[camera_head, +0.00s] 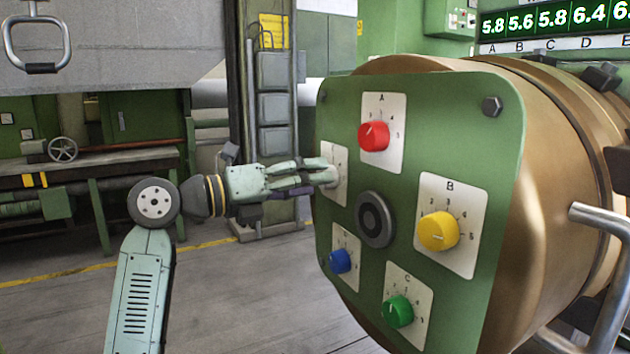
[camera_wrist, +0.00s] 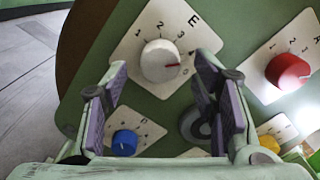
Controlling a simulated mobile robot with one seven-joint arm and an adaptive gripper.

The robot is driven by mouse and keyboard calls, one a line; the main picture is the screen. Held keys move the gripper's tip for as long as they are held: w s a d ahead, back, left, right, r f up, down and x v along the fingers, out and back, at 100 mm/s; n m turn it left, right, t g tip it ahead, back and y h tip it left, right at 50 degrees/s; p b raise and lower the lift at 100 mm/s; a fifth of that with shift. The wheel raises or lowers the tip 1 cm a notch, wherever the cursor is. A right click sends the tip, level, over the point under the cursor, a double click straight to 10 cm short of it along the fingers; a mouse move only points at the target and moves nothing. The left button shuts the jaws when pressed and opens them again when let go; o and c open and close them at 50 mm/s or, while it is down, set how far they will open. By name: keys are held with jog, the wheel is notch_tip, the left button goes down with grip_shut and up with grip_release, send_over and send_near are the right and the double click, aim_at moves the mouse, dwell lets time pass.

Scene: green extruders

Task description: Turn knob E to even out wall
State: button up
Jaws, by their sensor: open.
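Knob E (camera_wrist: 160,60) is a light grey-white knob on a white plate (camera_wrist: 146,30) lettered E. Its red mark points right in the wrist view, just below the 4; the 5 is not readable. My gripper (camera_wrist: 162,76) is open, with its purple-padded fingers on either side of the knob's near part; I cannot tell whether they touch it. In the head view my gripper (camera_head: 328,174) reaches plate E (camera_head: 340,160) from the left and hides most of the knob. The display (camera_head: 555,20) reads 5.8, 5.6, 5.8, 6.4 for A to D; E's value is cut off after "6.".
The green panel (camera_head: 455,110) also carries red knob A (camera_head: 374,136), yellow knob B (camera_head: 438,231), green knob C (camera_head: 398,311) and blue knob D (camera_head: 340,261). A dark round hub (camera_head: 374,219) sits mid-panel. A metal handle (camera_head: 600,225) stands right. Floor left is clear.

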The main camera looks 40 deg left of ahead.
jog(key=v, duration=1)
jog(key=shift+s, duration=0.2)
jog(key=shift+a, duration=0.1)
